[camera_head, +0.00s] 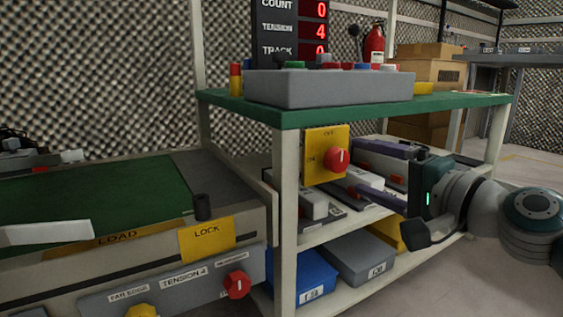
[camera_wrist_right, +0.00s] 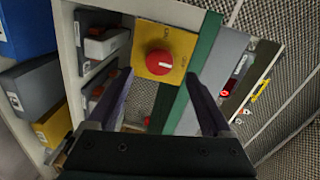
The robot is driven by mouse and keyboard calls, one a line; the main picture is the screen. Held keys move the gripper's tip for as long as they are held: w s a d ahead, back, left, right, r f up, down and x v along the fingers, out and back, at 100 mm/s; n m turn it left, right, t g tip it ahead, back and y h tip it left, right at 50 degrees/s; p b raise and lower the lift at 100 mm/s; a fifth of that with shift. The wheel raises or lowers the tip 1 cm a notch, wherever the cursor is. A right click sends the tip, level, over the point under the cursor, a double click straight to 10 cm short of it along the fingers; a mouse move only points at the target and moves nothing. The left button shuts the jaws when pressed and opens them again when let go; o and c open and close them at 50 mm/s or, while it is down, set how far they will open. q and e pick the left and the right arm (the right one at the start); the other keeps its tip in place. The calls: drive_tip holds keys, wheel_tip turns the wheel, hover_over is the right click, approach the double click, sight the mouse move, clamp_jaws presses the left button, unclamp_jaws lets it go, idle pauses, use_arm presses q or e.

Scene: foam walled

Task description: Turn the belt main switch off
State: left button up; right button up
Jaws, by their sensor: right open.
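The belt main switch is a yellow plate (camera_head: 316,175) with a round red knob (camera_head: 337,160), fixed under the green shelf top. The plate has small lettering at its top, seemingly OFF, and at its left side, seemingly ON. The knob's white mark stands about upright, towards the top lettering. In the right wrist view the knob (camera_wrist_right: 159,62) lies ahead between the finger tips. My right gripper (camera_head: 358,162) is open and empty, to the right of the knob, its two purple fingers pointing at the switch. No finger visibly touches the knob. My left gripper is not in view.
A grey button box (camera_head: 330,88) stands on the green top (camera_head: 450,102). Shelf posts (camera_head: 287,200) and boxed parts are close by; blue (camera_head: 302,275) and grey bins (camera_head: 360,262) sit below. A conveyor with a LOCK plate (camera_head: 207,240) and another red knob (camera_head: 237,286) is at left.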

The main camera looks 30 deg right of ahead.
drive_tip(key=shift+s+d+r, duration=0.15)
drive_tip(key=shift+s, duration=2.05)
